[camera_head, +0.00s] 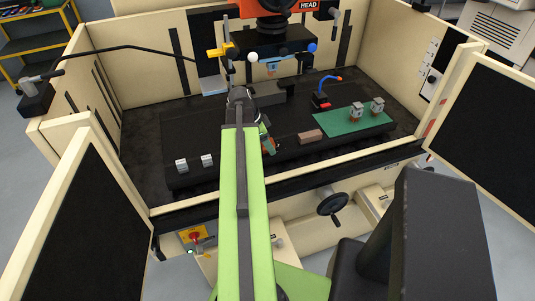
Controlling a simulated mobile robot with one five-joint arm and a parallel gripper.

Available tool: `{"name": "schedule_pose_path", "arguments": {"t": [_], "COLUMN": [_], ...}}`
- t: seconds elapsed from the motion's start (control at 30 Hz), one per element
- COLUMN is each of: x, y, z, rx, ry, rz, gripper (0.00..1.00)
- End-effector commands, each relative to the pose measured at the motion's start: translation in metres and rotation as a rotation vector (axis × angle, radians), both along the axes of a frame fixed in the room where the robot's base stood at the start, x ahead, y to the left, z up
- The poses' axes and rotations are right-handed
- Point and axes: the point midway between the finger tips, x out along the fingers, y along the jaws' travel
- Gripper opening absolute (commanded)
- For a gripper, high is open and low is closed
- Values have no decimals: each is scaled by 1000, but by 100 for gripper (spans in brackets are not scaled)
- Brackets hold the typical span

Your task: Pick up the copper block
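A small reddish-brown copper block (311,136) lies on the dark machine table (235,165), just left of the green mat (335,127). My green arm reaches in from the bottom centre. My gripper (268,145) is low over the table, to the left of the copper block and apart from it in the picture. My arm partly hides it, and its fingers are too small to tell open from shut. Two grey holders with copper-coloured lower parts, the left one (356,112) and the right one (377,106), stand on the green mat.
Two small grey blocks, (181,165) being the left one, sit at the table's left. A dark box with a blue hose (321,101) stands behind the copper block. The orange machine head (285,8) hangs above. Cream walls and open doors (490,120) enclose the table.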

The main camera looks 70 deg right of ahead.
Motion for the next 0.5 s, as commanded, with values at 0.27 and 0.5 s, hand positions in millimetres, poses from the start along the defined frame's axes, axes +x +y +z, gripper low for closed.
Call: {"name": "schedule_pose_path", "arguments": {"t": [0.27, 0.5], "x": [-1, -1], "y": [0, 0], "z": [1, 1], "rx": [0, 0], "ry": [0, 0], "rz": [-1, -1], "gripper": [51, 20]}}
